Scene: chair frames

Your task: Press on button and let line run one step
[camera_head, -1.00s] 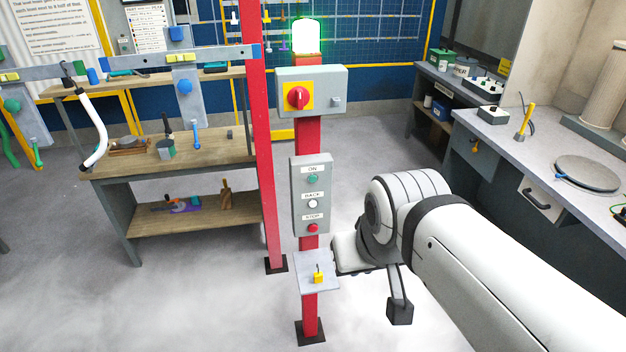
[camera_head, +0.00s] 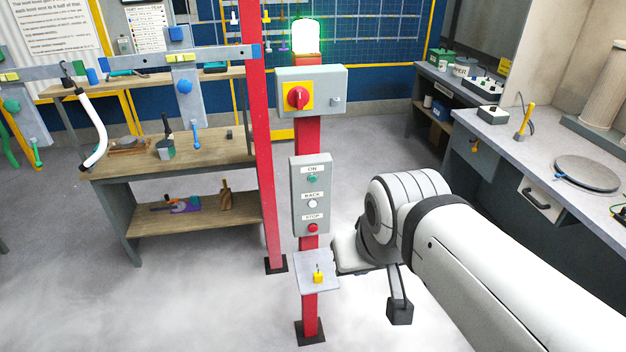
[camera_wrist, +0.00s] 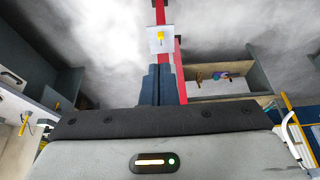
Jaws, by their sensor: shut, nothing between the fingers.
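A grey control box (camera_head: 297,215) on a red post carries a green ON button (camera_head: 312,179), a white BACK button (camera_head: 312,204) and a red STOP button (camera_head: 313,228). No finger shows on the buttons. Above it is a box with a red rotary switch (camera_head: 298,97) on a yellow plate, and a lit green lamp (camera_head: 306,37) on top. An overhead line (camera_head: 215,54) holds hanging grey carriers (camera_head: 186,98). My gripper (camera_wrist: 162,70) shows in the wrist view with its dark fingers together and empty.
A small shelf (camera_head: 330,287) with a yellow piece (camera_head: 318,277) juts from the post below the buttons. A red upright (camera_head: 265,150) stands to its left. A wooden workbench (camera_head: 235,148) is at left, a grey counter (camera_head: 548,150) at right. Open floor lies in front.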

